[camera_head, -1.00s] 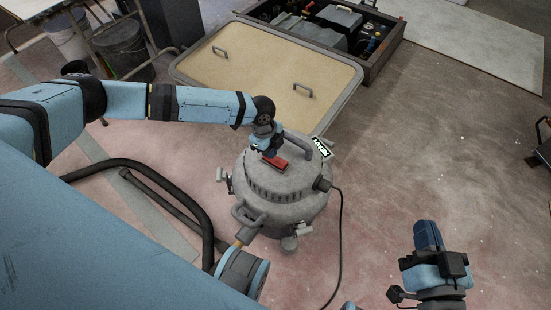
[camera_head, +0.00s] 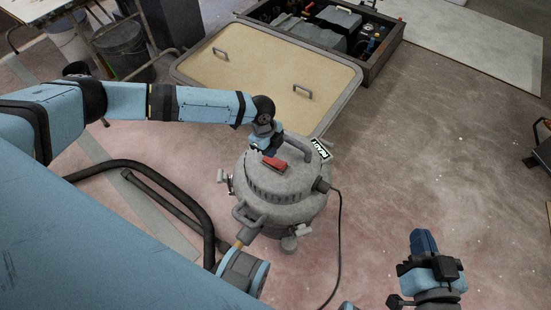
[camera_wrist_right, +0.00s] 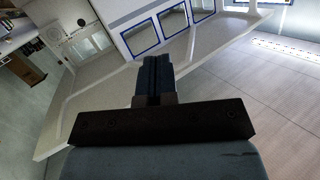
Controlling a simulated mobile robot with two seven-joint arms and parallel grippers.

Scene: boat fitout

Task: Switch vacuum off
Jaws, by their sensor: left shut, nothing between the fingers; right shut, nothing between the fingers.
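The grey vacuum (camera_head: 280,192) stands on the floor in the middle of the head view, with a hose on its left and a cord on its right. A red switch (camera_head: 274,163) sits on its lid and looks tilted. My left gripper (camera_head: 266,149) is shut and empty, just behind the switch at the lid; whether it touches the lid I cannot tell. My right gripper (camera_head: 424,240) is shut and empty, low at the right, well away from the vacuum. Its closed fingers also show in the right wrist view (camera_wrist_right: 155,78).
A beige hatch panel (camera_head: 265,70) with two handles lies behind the vacuum. An open dark crate (camera_head: 380,60) of equipment is at the back. Buckets (camera_head: 121,48) stand at the upper left. A black hose (camera_head: 190,205) loops left of the vacuum.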

